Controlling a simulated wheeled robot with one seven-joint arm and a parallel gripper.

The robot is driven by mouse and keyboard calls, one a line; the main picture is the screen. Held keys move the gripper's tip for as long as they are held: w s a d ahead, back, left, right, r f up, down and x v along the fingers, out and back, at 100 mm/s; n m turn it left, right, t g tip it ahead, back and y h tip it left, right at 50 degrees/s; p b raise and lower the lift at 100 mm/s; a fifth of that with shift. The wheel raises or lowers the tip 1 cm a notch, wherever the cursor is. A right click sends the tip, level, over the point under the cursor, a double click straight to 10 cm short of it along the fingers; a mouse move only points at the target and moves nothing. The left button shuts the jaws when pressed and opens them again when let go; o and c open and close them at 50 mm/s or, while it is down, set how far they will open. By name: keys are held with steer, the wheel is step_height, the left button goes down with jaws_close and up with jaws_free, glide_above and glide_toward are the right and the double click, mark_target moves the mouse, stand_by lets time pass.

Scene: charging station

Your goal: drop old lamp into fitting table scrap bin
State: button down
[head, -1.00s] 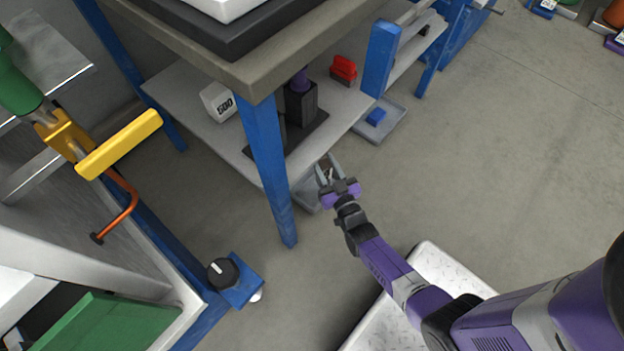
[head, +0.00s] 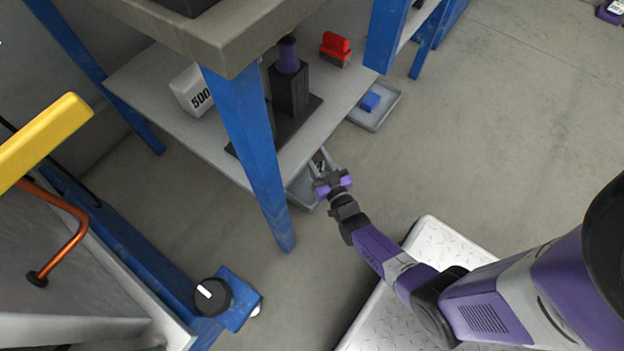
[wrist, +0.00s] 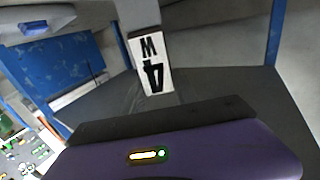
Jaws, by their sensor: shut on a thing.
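My gripper (head: 322,168) is low beside the front edge of the table's lower shelf (head: 185,125). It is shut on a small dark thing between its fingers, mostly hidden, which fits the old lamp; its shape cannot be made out. A grey, shallow open bin (head: 304,192) lies just below and left of my gripper, partly hidden by it and by the shelf. A second grey tray (head: 384,117) with a blue block (head: 370,101) in it stands on the floor farther back. I cannot tell which one is the fitting table scrap bin.
A blue table leg (head: 250,150) stands left of my gripper. The shelf carries a white 500 weight (head: 188,92), a black post block (head: 289,88) and a red item (head: 335,48). A white label (wrist: 150,62) shows in the wrist view. Floor to the right is open.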

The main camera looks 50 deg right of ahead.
steer(key=shift+f, duration=0.35)
steer(key=c, duration=0.9)
jaws_free()
steer(key=p+v, duration=0.2)
steer(key=v, duration=0.6)
steer(key=shift+w, duration=0.1)
